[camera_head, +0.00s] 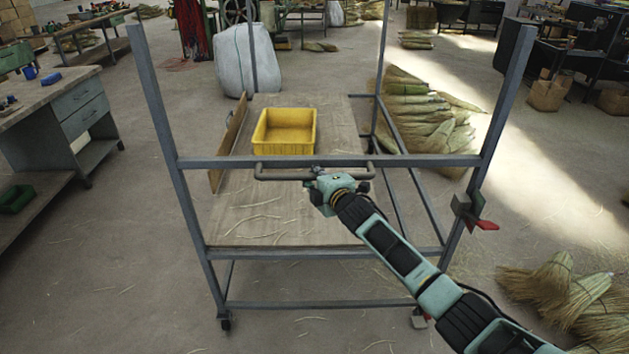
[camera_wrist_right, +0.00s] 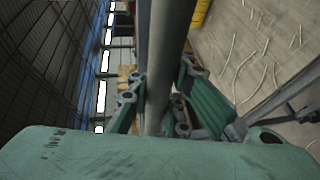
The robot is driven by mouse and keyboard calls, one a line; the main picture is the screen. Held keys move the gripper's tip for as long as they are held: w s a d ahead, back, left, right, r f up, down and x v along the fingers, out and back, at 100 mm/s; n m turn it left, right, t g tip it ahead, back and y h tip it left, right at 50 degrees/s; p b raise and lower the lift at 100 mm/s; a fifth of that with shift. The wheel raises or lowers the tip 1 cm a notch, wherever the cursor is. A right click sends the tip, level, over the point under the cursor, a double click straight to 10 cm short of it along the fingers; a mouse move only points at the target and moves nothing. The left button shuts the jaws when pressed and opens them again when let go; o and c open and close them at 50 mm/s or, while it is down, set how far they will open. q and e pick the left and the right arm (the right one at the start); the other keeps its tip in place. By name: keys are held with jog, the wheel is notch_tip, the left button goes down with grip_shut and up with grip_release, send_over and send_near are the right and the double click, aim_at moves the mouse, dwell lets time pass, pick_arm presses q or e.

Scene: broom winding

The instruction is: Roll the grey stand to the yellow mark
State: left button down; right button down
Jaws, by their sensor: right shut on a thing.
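The grey stand (camera_head: 420,160) is a tall metal frame on casters, upright in front of me in the head view. A wooden shelf board (camera_head: 235,215) lies inside it and carries a yellow bin (camera_head: 284,130). A horizontal handle (camera_head: 275,175) is fixed to its near crossbar. My right gripper (camera_head: 322,178) is shut on this handle near its right part. In the right wrist view the handle bar (camera_wrist_right: 154,112) runs between the fingers. My left gripper is out of view. I see no yellow mark on the floor.
A workbench with drawers (camera_head: 75,95) stands close on the left. A white sack (camera_head: 247,60) stands behind the stand. Broom bundles lie behind it on the right (camera_head: 425,115) and at the lower right (camera_head: 565,290). Open floor (camera_head: 530,190) shows to the right.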

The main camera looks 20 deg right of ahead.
jog(key=shift+w+d+r, duration=0.15)
jog(key=shift+w+r, duration=0.15)
jog(key=shift+r, duration=0.3)
jog(key=c, duration=1.9)
grip_release()
jog(key=shift+o, duration=1.2)
jog(key=shift+s, duration=0.15)
jog(key=shift+f, duration=0.15)
jog(key=v, duration=1.2)
jog(key=shift+f, duration=0.2)
